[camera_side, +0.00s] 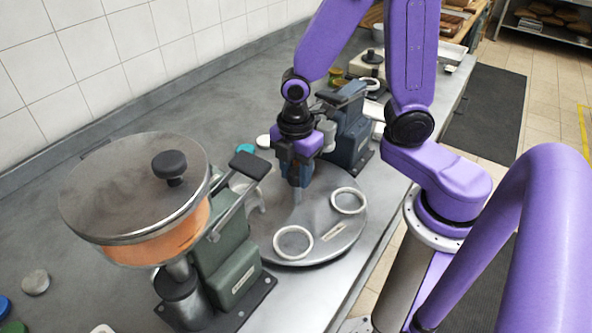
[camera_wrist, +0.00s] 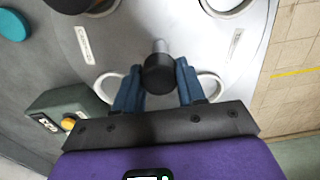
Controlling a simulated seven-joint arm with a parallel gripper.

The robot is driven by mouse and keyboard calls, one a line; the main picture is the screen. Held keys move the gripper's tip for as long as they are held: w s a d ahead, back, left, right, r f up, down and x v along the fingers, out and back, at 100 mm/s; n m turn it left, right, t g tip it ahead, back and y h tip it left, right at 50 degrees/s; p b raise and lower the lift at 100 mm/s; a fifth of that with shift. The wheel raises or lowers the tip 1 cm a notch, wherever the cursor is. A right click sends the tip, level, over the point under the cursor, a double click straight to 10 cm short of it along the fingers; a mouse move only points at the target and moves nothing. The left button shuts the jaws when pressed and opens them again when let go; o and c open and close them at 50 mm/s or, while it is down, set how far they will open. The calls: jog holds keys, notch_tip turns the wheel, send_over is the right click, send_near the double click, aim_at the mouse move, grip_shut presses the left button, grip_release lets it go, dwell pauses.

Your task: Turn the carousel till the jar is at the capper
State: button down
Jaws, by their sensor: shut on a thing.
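The carousel (camera_side: 325,225) is a round grey disc with white ring pockets and labels; it also shows in the wrist view (camera_wrist: 185,25). My gripper (camera_side: 300,180) is over the disc. In the wrist view its blue fingers (camera_wrist: 160,85) are shut on the black-topped post (camera_wrist: 160,72) that stands on the disc. The two near pockets in the side view look empty. A pale shape (camera_side: 247,190) sits at the left edge of the disc, partly hidden; I cannot tell whether it is the jar. A dark blue-grey machine (camera_side: 350,125), perhaps the capper, stands behind the disc.
The counter's right edge is close to the disc.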

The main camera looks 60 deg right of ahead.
jog(key=shift+m, duration=2.6)
jog(key=shift+w+m, duration=0.1)
jog(key=shift+m, duration=0.5)
jog(key=c, duration=0.7)
grip_release()
jog(key=shift+o, duration=0.2)
jog(key=shift+r, duration=0.15)
notch_tip(320, 180, up, 17)
jog(key=s+d+f, duration=0.1)
jog(key=s+f, duration=0.3)
jog(key=s, duration=0.3)
jog(key=s+f+n, duration=0.1)
jog(key=s+f, duration=0.3)
jog(key=s, duration=0.3)
jog(key=shift+d+f, duration=0.4)
